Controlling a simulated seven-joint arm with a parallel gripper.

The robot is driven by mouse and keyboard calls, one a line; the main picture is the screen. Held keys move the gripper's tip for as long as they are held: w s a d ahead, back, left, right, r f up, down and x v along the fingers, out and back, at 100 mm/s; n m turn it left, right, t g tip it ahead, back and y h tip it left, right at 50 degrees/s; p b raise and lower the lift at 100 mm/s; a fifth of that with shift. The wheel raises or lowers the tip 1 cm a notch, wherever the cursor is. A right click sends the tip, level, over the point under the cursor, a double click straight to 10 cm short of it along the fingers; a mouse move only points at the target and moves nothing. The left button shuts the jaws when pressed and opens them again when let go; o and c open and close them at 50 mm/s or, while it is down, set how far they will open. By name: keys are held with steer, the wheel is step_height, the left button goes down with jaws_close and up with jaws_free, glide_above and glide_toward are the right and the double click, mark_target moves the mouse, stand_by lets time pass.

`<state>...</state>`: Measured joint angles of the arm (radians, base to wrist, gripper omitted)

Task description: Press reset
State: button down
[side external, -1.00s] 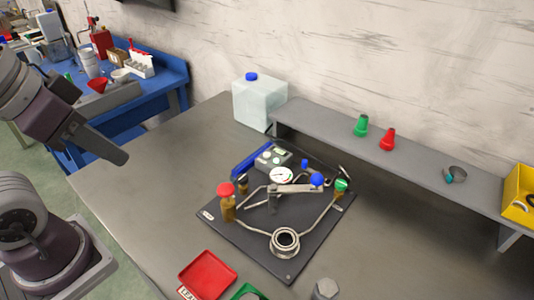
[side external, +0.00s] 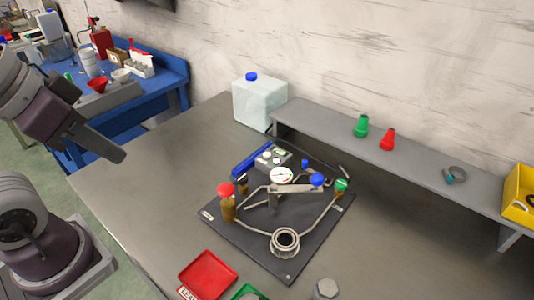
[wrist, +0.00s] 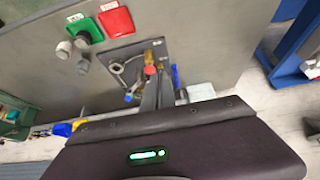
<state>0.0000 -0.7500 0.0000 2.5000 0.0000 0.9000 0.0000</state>
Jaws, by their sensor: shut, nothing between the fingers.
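A small grey control box (side external: 272,158) with pale round parts and a greenish patch stands at the back of the dark board (side external: 240,238). Its labels are too small to read, so I cannot tell which part is reset. A round white gauge (side external: 281,175) is just in front of it. My gripper (side external: 121,156) is shut and empty, in the air at the left, well apart from the box. In the wrist view my shut fingers (wrist: 158,78) cover part of the board area, and the control box cannot be made out there.
A red tray (side external: 207,272) lies in front. A jug (side external: 259,102) and a raised shelf (side external: 420,170) stand behind. The table's left part is clear.

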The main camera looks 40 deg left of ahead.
stand_by(0.7)
steer(key=m+t+y, duration=0.1)
steer(key=m+t, duration=0.3)
steer(key=m, duration=0.4)
glide_above(265, 156)
step_height(265, 156, down, 12)
steer(key=shift+r, duration=0.1)
steer(key=shift+f, duration=4.4)
steer(key=shift+f, duration=0.4)
